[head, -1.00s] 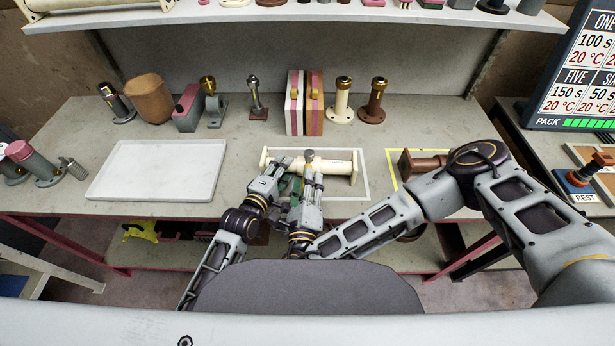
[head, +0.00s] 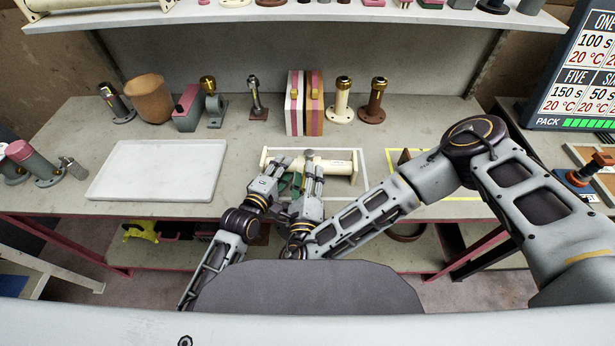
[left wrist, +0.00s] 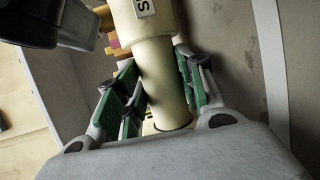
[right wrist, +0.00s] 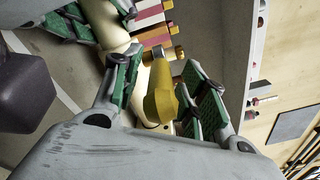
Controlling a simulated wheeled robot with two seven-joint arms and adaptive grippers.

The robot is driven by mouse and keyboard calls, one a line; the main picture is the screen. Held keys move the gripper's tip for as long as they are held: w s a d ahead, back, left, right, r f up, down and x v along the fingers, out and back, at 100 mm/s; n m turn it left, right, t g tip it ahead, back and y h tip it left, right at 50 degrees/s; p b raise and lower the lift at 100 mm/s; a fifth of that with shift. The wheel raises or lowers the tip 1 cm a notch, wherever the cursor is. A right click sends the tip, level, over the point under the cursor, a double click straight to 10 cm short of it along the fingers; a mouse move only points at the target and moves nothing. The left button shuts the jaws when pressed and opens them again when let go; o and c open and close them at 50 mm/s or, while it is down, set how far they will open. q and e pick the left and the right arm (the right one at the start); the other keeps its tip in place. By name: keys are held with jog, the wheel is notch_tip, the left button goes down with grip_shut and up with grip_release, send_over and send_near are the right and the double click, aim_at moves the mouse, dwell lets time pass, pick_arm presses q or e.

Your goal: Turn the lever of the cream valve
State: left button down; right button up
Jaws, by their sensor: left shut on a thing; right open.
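The cream valve (head: 337,167) lies on its side on the bench inside a white outlined rectangle, with a flange at each end. My left gripper (head: 281,165) is shut on the valve's cream pipe (left wrist: 158,75), with green-padded fingers on both sides of it in the left wrist view. My right gripper (head: 314,160) is open beside it at the valve's middle. In the right wrist view the yellow lever (right wrist: 160,95) stands between the open green fingers (right wrist: 165,85), with a visible gap on the right finger's side. Whether the left finger touches it I cannot tell.
An empty white tray (head: 160,143) lies left. Upright fittings stand along the back, including a cream one (head: 341,100) and a brown one (head: 373,100), beside striped blocks (head: 304,103). A brown pipe piece (head: 405,157) in a yellow outline is mostly hidden by my right arm.

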grip_shut()
